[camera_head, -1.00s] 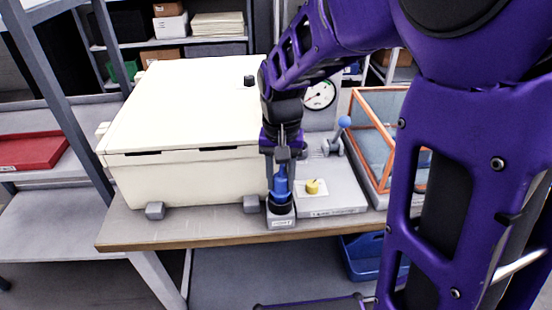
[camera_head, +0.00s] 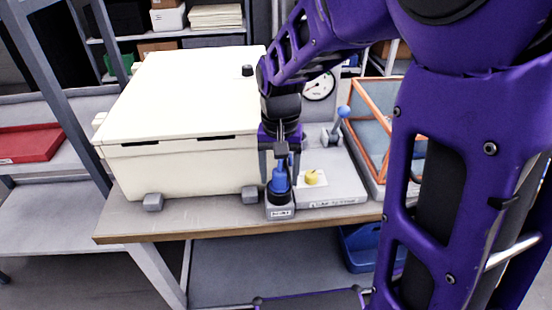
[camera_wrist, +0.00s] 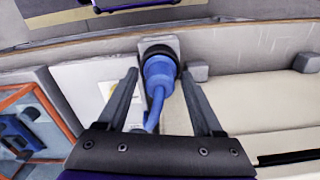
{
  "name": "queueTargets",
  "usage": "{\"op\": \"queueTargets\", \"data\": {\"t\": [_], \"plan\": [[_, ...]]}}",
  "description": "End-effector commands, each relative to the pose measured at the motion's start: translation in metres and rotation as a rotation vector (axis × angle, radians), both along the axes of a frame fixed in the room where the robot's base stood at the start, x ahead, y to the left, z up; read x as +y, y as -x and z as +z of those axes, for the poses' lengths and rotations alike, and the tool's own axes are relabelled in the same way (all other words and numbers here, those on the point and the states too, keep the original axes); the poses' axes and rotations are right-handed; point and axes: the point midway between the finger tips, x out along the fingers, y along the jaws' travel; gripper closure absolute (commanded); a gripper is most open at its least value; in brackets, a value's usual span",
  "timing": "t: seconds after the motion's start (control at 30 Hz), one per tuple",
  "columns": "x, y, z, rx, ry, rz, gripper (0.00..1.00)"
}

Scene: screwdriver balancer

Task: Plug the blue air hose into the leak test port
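The blue air hose's end (camera_head: 279,181) stands upright in a small grey labelled block (camera_head: 280,212) at the table's front edge. In the wrist view the blue hose end (camera_wrist: 158,76) sits in a black ring on this block, and the hose runs back toward my gripper. My gripper (camera_wrist: 160,74) is open, with one finger on each side of the hose and visible gaps. In the head view my gripper (camera_head: 280,170) is just above the block. A black round fitting (camera_head: 247,71) sits on the cream box's lid; I cannot tell whether it is the leak test port.
The large cream box (camera_head: 180,110) stands left of my gripper. A grey plate with a yellow knob (camera_head: 312,177), a gauge (camera_head: 319,86) and a blue-knobbed lever (camera_head: 343,112) is close on the right. An orange-framed case (camera_head: 374,150) stands beyond it.

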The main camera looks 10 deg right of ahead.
Motion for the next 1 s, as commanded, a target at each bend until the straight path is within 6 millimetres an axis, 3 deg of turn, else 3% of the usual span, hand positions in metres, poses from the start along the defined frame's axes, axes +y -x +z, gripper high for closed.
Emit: {"op": "queueTargets", "data": {"t": [0.3,0.47,1.0], "plan": [[0.0,0.0,0.001,0.0,0.0,0.0,0.26],[0.0,-0.001,0.016,-0.003,0.0,0.0,0.26],[0.0,-0.001,0.14,-0.003,0.0,0.0,0.26]]}}
